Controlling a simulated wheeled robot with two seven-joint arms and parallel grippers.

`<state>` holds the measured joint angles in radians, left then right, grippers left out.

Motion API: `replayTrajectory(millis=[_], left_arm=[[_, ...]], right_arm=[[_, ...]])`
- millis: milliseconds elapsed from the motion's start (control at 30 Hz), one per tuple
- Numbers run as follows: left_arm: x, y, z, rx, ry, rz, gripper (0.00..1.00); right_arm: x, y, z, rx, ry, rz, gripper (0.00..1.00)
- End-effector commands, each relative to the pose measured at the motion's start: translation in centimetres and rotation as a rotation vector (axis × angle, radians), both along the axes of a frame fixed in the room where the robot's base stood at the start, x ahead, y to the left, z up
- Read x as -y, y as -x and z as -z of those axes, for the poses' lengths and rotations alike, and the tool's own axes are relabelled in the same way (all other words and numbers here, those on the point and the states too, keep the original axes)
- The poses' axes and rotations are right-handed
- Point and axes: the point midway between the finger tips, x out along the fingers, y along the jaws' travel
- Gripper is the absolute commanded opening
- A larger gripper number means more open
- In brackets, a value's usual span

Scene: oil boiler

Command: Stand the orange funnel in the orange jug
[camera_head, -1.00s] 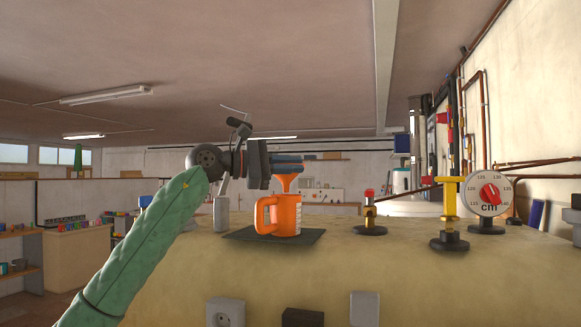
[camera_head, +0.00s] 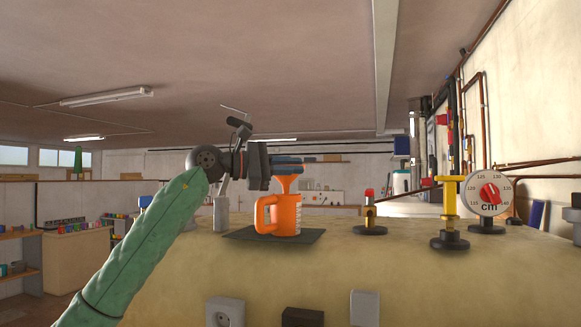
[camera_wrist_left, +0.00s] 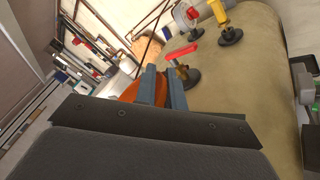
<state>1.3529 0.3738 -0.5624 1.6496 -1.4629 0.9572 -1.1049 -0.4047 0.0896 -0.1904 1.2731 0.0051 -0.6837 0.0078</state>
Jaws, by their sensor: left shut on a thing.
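The orange jug (camera_head: 283,216) stands upright on a dark mat (camera_head: 243,234) on the tank top, its handle toward the left. My left gripper (camera_head: 289,164) is directly above it, shut on the orange funnel (camera_head: 287,183). The funnel's narrow part points down at the jug's mouth; its lower end is hidden behind or inside the jug's rim, and I cannot tell which. In the left wrist view the orange funnel (camera_wrist_left: 130,92) shows partly beside the blue-grey fingers (camera_wrist_left: 162,88). My right gripper is not in view.
A red-capped brass valve (camera_head: 369,213), a yellow T-handled fitting (camera_head: 450,212) and a round dial gauge with a red knob (camera_head: 489,194) stand to the right of the jug. A grey fitting (camera_head: 221,214) stands left of the mat. The tank top in front is clear.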

Motion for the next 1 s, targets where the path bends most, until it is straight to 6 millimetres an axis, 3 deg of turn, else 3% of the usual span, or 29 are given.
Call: replayTrajectory(millis=[733,1000], left_arm=[[0.0,0.0,2.0,0.000,0.000,0.000,0.00],[0.0,0.0,1.4,0.000,-0.001,0.000,0.00]], right_arm=[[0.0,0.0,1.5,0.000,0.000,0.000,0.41],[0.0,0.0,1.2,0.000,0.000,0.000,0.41]])
